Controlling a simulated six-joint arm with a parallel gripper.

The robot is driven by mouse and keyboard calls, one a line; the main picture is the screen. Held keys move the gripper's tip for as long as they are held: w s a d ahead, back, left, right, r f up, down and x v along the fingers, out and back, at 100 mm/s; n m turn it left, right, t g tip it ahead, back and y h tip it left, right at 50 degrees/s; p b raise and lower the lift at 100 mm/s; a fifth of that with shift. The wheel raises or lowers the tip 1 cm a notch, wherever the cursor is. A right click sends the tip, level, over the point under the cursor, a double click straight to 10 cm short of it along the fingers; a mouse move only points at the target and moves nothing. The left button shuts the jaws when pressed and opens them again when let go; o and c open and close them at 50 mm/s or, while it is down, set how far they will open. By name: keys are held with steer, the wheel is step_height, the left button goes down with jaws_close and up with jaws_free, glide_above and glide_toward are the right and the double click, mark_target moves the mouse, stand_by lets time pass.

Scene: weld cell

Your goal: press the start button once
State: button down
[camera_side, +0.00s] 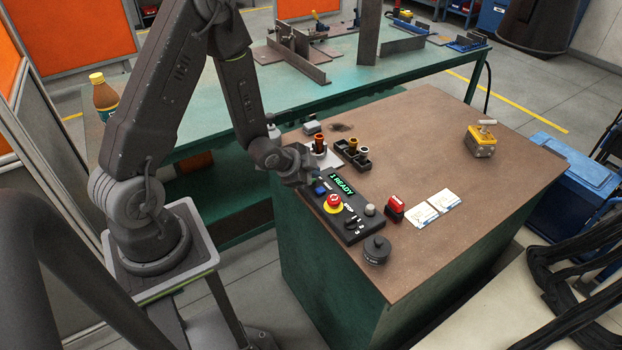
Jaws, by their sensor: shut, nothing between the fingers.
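A black control panel (350,228) lies on the brown-topped bench. Its green display (342,186) reads "1 READY". It carries a blue button (320,190) at its far left end, a red mushroom button (334,201) on a yellow ring, a pale grey round knob or button (370,209), and small black switches. I cannot tell from the labels which one is the start button. My gripper (306,182) is shut and empty. It is just beyond the panel's far left end, close to the blue button. Whether it touches anything is hidden.
A small black tray with bottles (364,164) and a white pad with a dark bottle (320,145) stand behind the panel. A red block (394,209), white cards (446,199) and a dark round piece (377,250) are nearby. The bench's middle is clear.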

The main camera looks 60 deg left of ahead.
steer(key=shift+f, duration=0.3)
steer(key=shift+r, duration=0.1)
stand_by(0.4)
steer(key=shift+r, duration=0.8)
steer(key=shift+r, duration=2.5)
